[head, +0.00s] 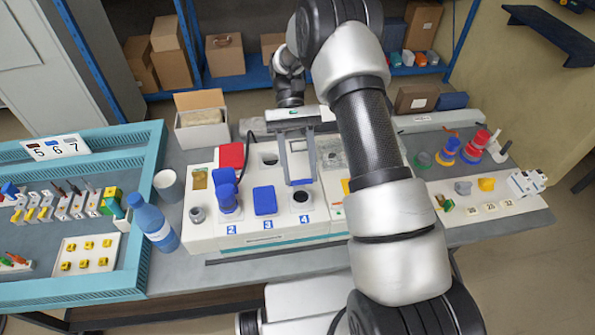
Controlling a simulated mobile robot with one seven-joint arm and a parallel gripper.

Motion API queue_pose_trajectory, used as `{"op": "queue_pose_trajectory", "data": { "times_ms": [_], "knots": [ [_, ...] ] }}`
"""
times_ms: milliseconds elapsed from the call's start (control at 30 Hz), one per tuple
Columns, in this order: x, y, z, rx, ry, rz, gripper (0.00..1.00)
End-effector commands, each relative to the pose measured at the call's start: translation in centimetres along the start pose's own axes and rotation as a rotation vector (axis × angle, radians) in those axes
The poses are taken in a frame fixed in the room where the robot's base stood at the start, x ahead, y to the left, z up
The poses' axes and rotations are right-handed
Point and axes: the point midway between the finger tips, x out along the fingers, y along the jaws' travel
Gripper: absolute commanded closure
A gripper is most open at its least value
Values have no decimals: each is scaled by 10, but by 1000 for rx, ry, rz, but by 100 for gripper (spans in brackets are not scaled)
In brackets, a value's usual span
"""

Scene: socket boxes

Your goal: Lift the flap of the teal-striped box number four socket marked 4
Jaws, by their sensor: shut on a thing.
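The white box (262,232) stands on the grey table, with a teal stripe along its lower front. Its socket marked 4 (300,196) shows a round dark opening above the blue number 4. A grey panel, seemingly this socket's flap (299,166), stands raised behind the opening. My gripper (301,183) reaches down from above to just behind the opening and is shut on this flap. The exact contact at the fingertips is too small to make out.
A blue flap covers socket 3 (264,201); socket 2 (228,203) has a raised blue flap. A blue bottle (153,222) and a cup (167,185) stand left of the box. Coloured rings (472,147) stand at right. My arm hides the box's right part.

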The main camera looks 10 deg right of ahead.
Motion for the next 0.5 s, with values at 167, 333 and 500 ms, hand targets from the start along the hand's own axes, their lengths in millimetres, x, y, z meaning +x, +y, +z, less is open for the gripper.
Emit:
{"op": "queue_pose_trajectory", "data": {
  "times_ms": [167, 333, 500],
  "knots": [
    [-6, -1, -6, -3, -90, -2, 100],
    [-9, -1, -7, -3, -142, -2, 100],
    [-11, -1, -7, -3, -165, -2, 100]
  ]
}}
